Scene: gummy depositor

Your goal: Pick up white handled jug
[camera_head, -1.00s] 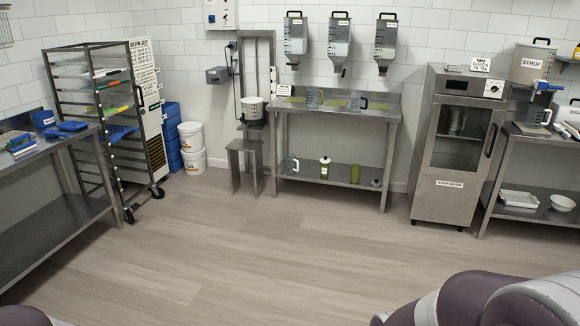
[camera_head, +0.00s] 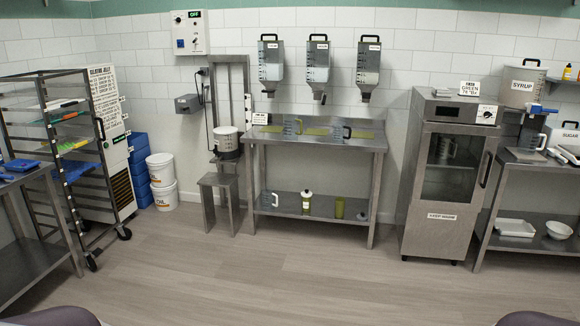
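A clear jug with a pale, white-looking handle (camera_head: 267,200) stands upright at the left end of the lower shelf of the steel table in the middle. On the table top stand a clear jug (camera_head: 291,127) and a jug with a black handle (camera_head: 341,131). Another clear jug (camera_head: 531,140) stands on the right counter under the syrup pot; its handle colour is hard to tell. Neither of my grippers is in view; only purple parts of my own body show at the bottom corners.
The steel table (camera_head: 318,144) stands against the wall, with a bottle (camera_head: 307,201) and green container (camera_head: 339,208) below. A small steel stand (camera_head: 219,181) is left of it; a warming cabinet (camera_head: 447,180) is right. A rack (camera_head: 60,150) stands left. The floor before the table is clear.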

